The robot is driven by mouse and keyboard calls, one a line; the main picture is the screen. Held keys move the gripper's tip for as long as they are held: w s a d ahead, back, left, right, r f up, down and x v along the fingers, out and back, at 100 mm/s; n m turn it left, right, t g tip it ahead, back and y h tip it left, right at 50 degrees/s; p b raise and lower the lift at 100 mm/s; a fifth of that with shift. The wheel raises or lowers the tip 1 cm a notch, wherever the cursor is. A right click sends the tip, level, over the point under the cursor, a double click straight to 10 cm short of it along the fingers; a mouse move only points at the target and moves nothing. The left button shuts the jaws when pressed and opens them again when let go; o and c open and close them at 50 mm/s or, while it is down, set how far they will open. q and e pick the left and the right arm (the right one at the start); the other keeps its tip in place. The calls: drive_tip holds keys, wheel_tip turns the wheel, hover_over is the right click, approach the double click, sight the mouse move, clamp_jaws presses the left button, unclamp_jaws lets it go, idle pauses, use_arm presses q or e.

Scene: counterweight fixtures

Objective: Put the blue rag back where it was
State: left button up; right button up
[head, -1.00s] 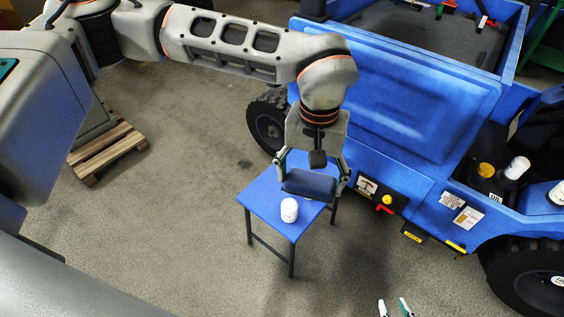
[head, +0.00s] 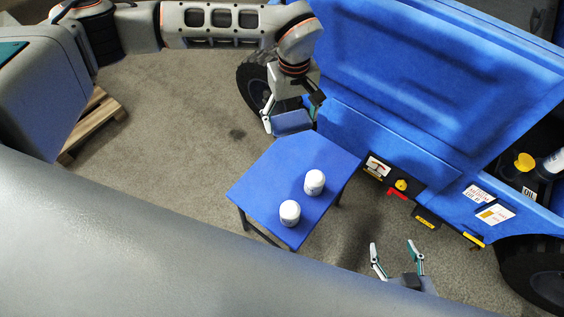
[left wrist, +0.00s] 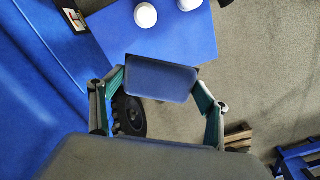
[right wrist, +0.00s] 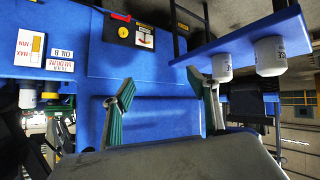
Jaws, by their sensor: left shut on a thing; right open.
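The blue rag (head: 293,122) is a dark blue folded block. My left gripper (head: 292,124) is shut on it by its two ends. It hangs off the far edge of the blue table in the head view. In the left wrist view the rag (left wrist: 160,80) spans between both fingers of the left gripper (left wrist: 160,88) and partly overlaps the table's edge in the picture. My right gripper (head: 393,248) is open and empty, low at the right of the table. In the right wrist view the right gripper (right wrist: 168,105) has nothing between its fingers.
The blue table (head: 278,160) carries two white containers (head: 315,182) (head: 289,213); its far half is bare. A blue vehicle (head: 420,90) with black wheels stands right behind it. A wooden pallet (head: 92,122) lies at the left. Open floor lies left of the table.

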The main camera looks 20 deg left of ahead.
use_arm(q)
drive_tip(key=a+f+n+b, duration=0.1)
drive_tip(key=a+f+n, duration=0.15)
drive_tip(key=f, duration=0.45)
drive_tip(key=b, duration=0.3)
hover_over(281, 166)
wheel_tip(281, 166, down, 13)
drive_tip(key=shift+s+r, duration=0.1)
drive_tip(key=shift+s, duration=0.05)
wheel_tip(281, 166, down, 5)
drive_tip(key=shift+s+b, duration=0.15)
drive_tip(key=shift+b, duration=0.7)
drive_tip(key=shift+f, duration=0.35)
drive_tip(key=shift+w+r+m, duration=0.15)
drive_tip(key=shift+w+m, duration=0.05)
drive_tip(key=shift+m, duration=0.05)
drive_tip(key=shift+f, duration=0.2)
drive_tip(key=o, duration=1)
use_arm(e)
drive_tip(key=shift+w+a+f+y, duration=0.1)
drive_tip(key=shift+a+f+y, duration=0.2)
drive_tip(key=shift+a+f, duration=0.4)
